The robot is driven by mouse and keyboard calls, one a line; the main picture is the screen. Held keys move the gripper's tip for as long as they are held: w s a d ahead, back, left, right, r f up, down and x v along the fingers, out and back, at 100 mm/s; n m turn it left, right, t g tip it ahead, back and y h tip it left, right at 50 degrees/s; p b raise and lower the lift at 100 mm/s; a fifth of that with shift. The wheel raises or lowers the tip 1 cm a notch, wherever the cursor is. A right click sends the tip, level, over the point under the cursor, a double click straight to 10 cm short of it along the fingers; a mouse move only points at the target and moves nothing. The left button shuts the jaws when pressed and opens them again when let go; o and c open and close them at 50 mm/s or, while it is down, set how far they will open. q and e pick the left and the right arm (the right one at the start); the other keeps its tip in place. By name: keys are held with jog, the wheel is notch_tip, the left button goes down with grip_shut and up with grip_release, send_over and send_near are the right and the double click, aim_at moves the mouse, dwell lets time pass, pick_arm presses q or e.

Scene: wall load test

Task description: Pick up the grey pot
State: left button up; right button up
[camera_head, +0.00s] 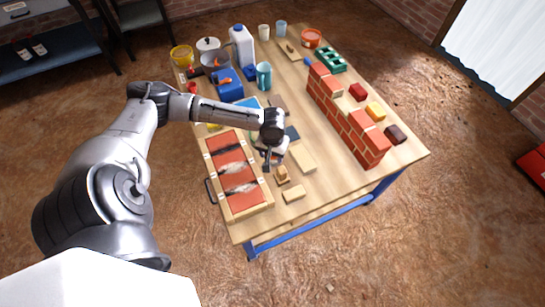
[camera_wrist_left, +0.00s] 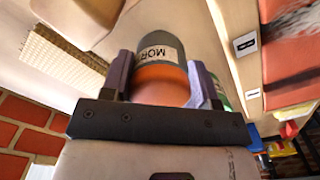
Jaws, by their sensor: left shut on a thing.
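My left gripper (camera_head: 270,156) is low over the middle of the table, just right of the red panel. In the left wrist view its two fingers (camera_wrist_left: 160,88) are shut on a grey pot (camera_wrist_left: 150,48). The pot is dark grey and round, with a white label reading "MOR" and an orange end towards the palm. In the head view the arm and gripper mostly hide the pot. I cannot tell whether it touches the table. My right gripper is not in view.
A wood-framed red panel (camera_head: 238,205) lies left of the gripper. A brick wall (camera_head: 345,118) stands to the right. Wooden blocks (camera_head: 293,193) lie near the front edge. A steel lidded pot (camera_head: 209,54), white jug (camera_head: 242,47) and blue box (camera_head: 228,84) crowd the back left.

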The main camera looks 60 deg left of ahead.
pick_arm(q)
jog(key=shift+c, duration=0.9)
jog(key=shift+r, duration=0.2)
notch_tip(320, 180, up, 9)
jog(key=p, duration=0.4)
jog(key=shift+r+p, duration=0.1)
jog(key=shift+p, duration=0.3)
jog(key=shift+r, duration=0.3)
